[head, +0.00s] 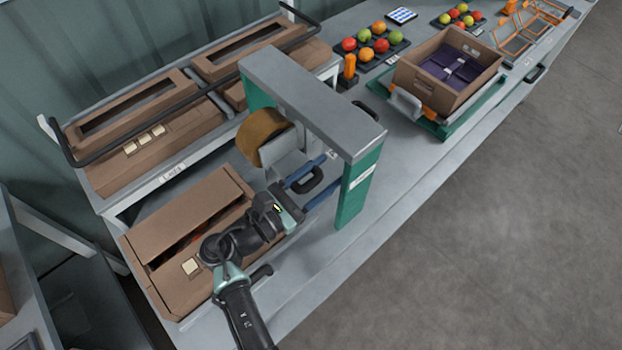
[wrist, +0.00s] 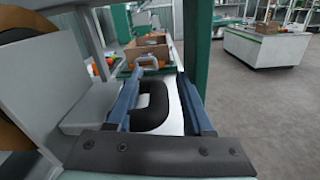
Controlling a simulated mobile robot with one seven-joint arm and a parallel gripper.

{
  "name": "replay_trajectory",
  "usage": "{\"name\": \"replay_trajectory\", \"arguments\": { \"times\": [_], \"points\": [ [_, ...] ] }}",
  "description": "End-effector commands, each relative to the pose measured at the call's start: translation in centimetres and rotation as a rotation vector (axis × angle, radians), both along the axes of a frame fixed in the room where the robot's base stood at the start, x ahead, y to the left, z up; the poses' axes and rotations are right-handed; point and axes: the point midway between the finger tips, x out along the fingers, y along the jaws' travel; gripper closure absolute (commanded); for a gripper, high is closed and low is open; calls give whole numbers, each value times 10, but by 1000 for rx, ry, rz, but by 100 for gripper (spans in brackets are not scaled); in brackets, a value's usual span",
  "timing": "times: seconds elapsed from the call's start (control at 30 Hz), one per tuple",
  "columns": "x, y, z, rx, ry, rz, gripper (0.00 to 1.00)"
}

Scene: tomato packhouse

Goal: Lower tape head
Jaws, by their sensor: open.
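The tape head (head: 283,152) is a grey block with a tan tape roll (head: 262,135), under the grey beam of a green-posted frame (head: 312,105). Its black loop handle (head: 307,181) projects to the front. My gripper (head: 334,170) is open, with its two blue fingers on either side of this handle. In the wrist view the handle (wrist: 153,105) lies between the fingers, and my gripper's fingertips (wrist: 158,73) reach past it. I cannot tell whether either finger touches it. The grey head body (wrist: 85,100) stands close on the left there.
A brown carton (head: 205,265) with a partly open top lies below my arm. The right-hand floor is clear.

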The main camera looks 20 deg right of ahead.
Motion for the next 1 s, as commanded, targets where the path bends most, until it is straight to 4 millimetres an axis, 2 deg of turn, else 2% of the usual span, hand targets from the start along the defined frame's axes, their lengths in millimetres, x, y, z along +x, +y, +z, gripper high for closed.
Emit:
{"name": "replay_trajectory", "arguments": {
  "times": [0.17, 0.27, 0.5, 0.7, 0.83, 1.0],
  "points": [
    [-2, 6, 0, -1, -1, 1, 48],
    [-6, 21, -1, 0, -1, 4, 48],
    [-25, 71, -2, 0, -1, 5, 48],
    [-37, 105, -1, 1, -1, 4, 48],
    [-42, 117, -1, 1, 0, 2, 48],
    [-45, 122, 0, 1, 0, 0, 48]
  ]
}}
